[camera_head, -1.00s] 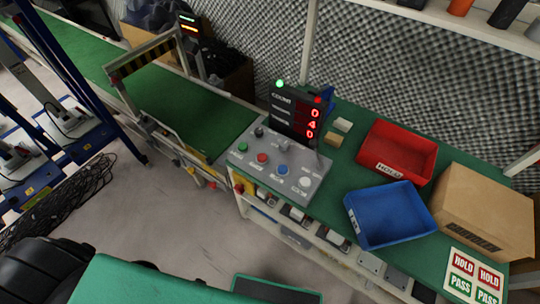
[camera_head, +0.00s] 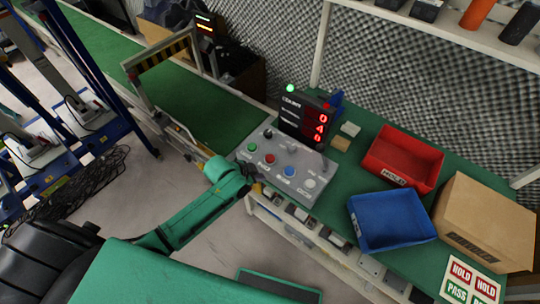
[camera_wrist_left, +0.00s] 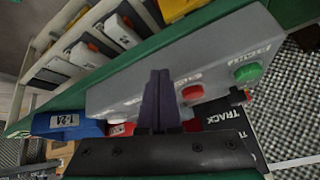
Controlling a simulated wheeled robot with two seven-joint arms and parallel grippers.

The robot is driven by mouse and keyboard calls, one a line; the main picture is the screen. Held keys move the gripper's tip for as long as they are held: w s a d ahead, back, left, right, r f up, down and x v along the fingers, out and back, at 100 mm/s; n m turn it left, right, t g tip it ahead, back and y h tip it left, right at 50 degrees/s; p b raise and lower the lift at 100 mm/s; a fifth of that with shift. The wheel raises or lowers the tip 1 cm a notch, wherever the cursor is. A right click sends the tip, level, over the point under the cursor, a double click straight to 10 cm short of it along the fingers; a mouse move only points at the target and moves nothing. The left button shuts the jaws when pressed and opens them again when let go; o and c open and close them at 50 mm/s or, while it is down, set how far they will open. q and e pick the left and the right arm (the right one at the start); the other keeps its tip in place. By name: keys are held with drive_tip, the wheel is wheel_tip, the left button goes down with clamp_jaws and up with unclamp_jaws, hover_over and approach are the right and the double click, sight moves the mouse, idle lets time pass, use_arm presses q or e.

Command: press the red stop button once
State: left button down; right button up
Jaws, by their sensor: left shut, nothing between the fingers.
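The red stop button (camera_head: 269,158) sits on the sloped grey control panel (camera_head: 262,176), between a green button (camera_head: 252,147) and a blue button (camera_head: 289,172). A white button (camera_head: 309,183) is at the right end. My left gripper (camera_head: 250,172) is shut and empty at the panel's front edge, just in front of the red button. In the left wrist view the closed dark fingers (camera_wrist_left: 160,78) point over the panel, with the red button (camera_wrist_left: 193,92) just to their right and the green button (camera_wrist_left: 248,70) farther right. I see no clear contact with the red button. My right gripper is out of view.
A lit display (camera_head: 305,118) stands behind the panel. A red tray (camera_head: 437,160), a blue tray (camera_head: 420,238) and a cardboard box (camera_head: 490,215) occupy the green bench to the right. A conveyor (camera_head: 205,110) with a striped gate lies left of the panel. Shelves run below the bench.

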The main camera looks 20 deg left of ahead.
use_arm(q)
wheel_tip(320, 180, up, 4)
drive_tip(key=d+m, duration=0.1)
drive_tip(key=d, duration=0.1)
wheel_tip(320, 180, up, 9)
drive_tip(key=m+h+p, duration=0.1)
drive_tip(key=m+h, duration=0.2)
drive_tip(key=m, duration=0.4)
hover_over(267, 158)
drive_tip(key=shift+s+m+t, duration=0.15)
drive_tip(key=shift+m+t, duration=0.15)
wheel_tip(267, 158, down, 8)
drive_tip(key=b, duration=0.7)
drive_tip(key=shift+f, duration=0.15)
drive_tip(key=shift+f+b, duration=0.25)
drive_tip(key=shift+b, duration=0.1)
